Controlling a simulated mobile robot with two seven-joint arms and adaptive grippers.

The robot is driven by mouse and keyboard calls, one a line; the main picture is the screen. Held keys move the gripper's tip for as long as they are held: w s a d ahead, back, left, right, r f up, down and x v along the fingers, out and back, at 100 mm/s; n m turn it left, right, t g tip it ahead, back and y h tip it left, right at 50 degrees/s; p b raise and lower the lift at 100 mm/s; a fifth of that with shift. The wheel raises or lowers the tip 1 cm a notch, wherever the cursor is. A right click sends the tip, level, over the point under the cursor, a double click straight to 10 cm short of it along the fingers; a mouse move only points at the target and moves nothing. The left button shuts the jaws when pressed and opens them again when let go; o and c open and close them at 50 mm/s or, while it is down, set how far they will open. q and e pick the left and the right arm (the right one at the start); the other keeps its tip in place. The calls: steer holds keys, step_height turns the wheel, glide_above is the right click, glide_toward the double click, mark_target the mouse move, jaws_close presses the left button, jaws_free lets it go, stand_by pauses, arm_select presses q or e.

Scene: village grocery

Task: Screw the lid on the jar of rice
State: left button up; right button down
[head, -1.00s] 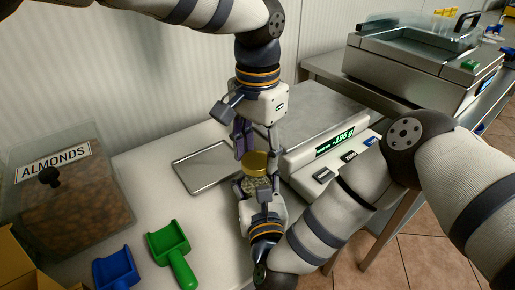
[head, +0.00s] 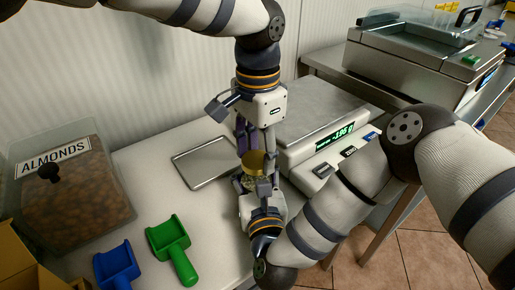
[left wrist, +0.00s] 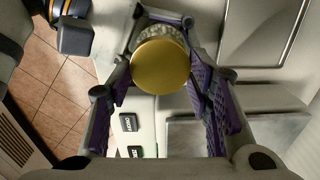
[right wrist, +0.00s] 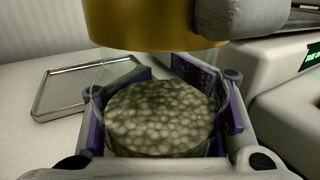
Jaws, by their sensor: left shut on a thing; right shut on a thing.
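The jar of rice (right wrist: 160,118) is clear glass with pale grains inside, upright between the fingers of my right gripper (right wrist: 165,100), which is shut on it. The gold lid (head: 255,162) is above the jar, over its mouth; it also shows large at the top of the right wrist view (right wrist: 150,22). My left gripper (left wrist: 162,52) points down from above and is shut on the lid, which shows round between its fingertips in the left wrist view (left wrist: 160,68). Whether lid and jar rim touch is unclear. In the head view, fingers and lid hide most of the jar.
A scale (head: 310,165) stands close to the right of the grippers. A metal tray (head: 204,163) lies to their left on the white counter (head: 140,175). Green (head: 169,243) and blue (head: 116,266) scoops and an almond bin (head: 75,195) are farther left.

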arm_select(q)
steer(key=m, duration=0.7)
steer(key=shift+s+m, duration=0.15)
steer(key=shift+m, duration=0.15)
steer(key=m, duration=0.8)
steer(key=shift+s, duration=0.1)
steer(key=m, duration=0.3)
steer(key=shift+m, duration=0.4)
steer(key=m, duration=0.4)
steer(key=shift+a, duration=0.15)
steer(key=m, duration=0.4)
steer(key=shift+f, duration=0.1)
steer(key=m, duration=0.3)
steer(key=shift+a+m, duration=0.1)
steer(key=shift+m, duration=0.2)
steer(key=m, duration=0.3)
steer(key=shift+s+d+f, duration=0.25)
steer(key=shift+s+d, duration=0.05)
steer(key=shift+s, duration=0.1)
steer(key=shift+o, duration=0.6)
steer(key=shift+m, duration=0.8)
steer(key=shift+w+a+r+m, duration=0.25)
steer(key=shift+w+a+m, duration=0.05)
steer(key=shift+w+m, duration=0.1)
steer(key=shift+c, duration=0.6)
steer(key=o, duration=0.7)
